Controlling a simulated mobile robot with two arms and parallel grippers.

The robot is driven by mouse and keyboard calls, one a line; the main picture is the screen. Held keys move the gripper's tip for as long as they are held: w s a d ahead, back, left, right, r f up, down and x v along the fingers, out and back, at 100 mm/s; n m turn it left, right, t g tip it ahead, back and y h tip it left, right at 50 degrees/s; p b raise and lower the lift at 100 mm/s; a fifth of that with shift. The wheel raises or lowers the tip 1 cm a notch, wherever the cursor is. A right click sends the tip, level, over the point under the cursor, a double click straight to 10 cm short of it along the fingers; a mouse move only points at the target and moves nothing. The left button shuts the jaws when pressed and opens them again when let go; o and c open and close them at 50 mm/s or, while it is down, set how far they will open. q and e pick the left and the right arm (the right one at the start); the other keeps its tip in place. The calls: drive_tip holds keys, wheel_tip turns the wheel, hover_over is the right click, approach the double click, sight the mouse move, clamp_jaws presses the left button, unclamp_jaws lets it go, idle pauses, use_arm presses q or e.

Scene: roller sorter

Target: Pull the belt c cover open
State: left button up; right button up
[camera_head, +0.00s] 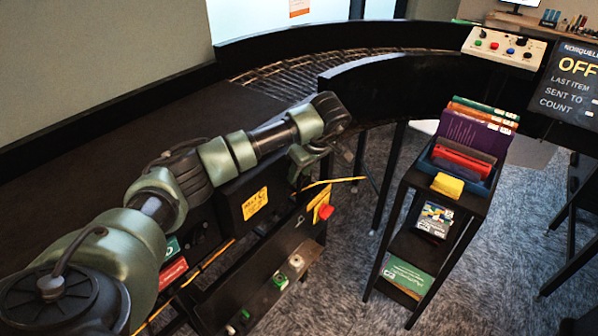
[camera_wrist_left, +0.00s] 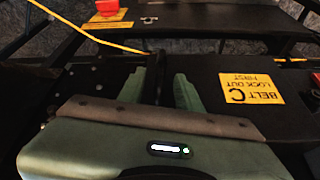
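The belt C cover (camera_head: 231,207) is a black panel on the near side of the conveyor. It bears a yellow label (camera_head: 255,203), which reads "BELT C LOCK OUT FIRST" upside down in the left wrist view (camera_wrist_left: 251,88). The cover looks shut. My left gripper (camera_head: 302,172) is at the cover's right end. In the left wrist view its two green fingers (camera_wrist_left: 159,85) stand apart, with a dark upright bar (camera_wrist_left: 160,70), likely a handle, between them. Dark gaps seem to show beside the bar; contact is unclear. My right gripper is out of view.
A yellow cord (camera_head: 335,182) runs close by my left gripper, above a red button (camera_head: 326,211). A lower black panel has several switches (camera_head: 281,281). A black rack (camera_head: 470,205) with folders stands right. A screen (camera_head: 575,80) reads OFF.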

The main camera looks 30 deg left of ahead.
use_arm(q)
drive_tip(key=shift+x, duration=1.05)
drive_tip(key=shift+d, duration=0.1)
clamp_jaws()
idle(0.6)
